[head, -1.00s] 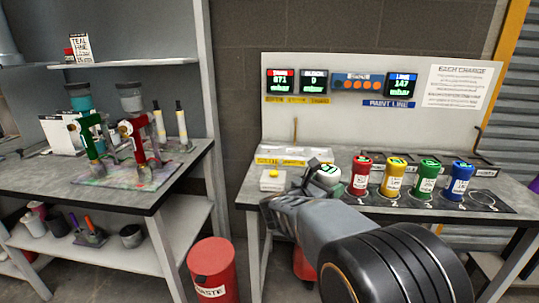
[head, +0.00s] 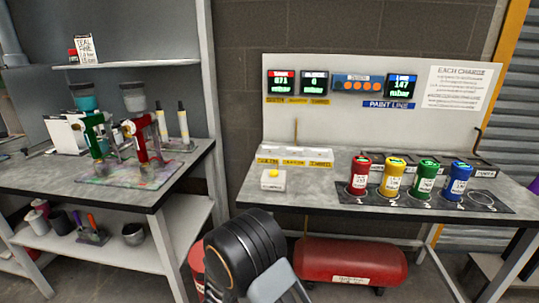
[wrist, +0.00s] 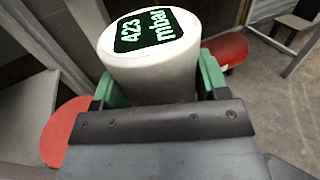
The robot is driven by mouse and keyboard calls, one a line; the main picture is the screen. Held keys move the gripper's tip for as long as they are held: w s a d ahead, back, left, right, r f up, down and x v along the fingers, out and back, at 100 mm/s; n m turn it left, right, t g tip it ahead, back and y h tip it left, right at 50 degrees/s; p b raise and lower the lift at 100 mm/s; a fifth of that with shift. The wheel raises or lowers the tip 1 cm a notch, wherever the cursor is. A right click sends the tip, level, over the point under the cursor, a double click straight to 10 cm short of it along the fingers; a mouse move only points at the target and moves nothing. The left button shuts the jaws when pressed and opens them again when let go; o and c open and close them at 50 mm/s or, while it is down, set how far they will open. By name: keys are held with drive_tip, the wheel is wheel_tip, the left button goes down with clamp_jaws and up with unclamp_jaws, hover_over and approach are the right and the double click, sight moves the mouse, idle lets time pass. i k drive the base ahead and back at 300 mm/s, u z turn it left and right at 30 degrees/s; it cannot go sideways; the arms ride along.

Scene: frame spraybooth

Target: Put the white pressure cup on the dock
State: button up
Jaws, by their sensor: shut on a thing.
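The white pressure cup (wrist: 150,65) is in my gripper (wrist: 160,82). Its green jaws are shut on it from both sides in the wrist view. The cup's top display reads 423 mbar, and its lower part is hidden behind the gripper body. In the head view the gripper and cup are out of sight below the frame; only part of my arm shows. I cannot tell for sure which fixture is the dock. A white labelled fixture (head: 294,157) with an upright rod stands at the bench's left end.
Red (head: 358,176), yellow (head: 392,176), green (head: 424,178) and blue (head: 457,181) cups stand on a black strip, with a bare ring (head: 482,199) at right. A red tank (head: 352,262) lies below.

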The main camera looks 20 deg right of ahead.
sight(271, 152)
drive_tip(key=z, duration=0.45)
drive_tip(key=k, duration=1.1)
drive_tip(key=z, duration=0.5)
drive_tip(key=i, duration=0.45)
drive_tip(key=u, duration=0.7)
drive_tip(key=i, duration=1.4)
drive_tip(key=u, duration=0.85)
drive_tip(key=i, duration=0.3)
drive_tip(key=u, duration=0.15)
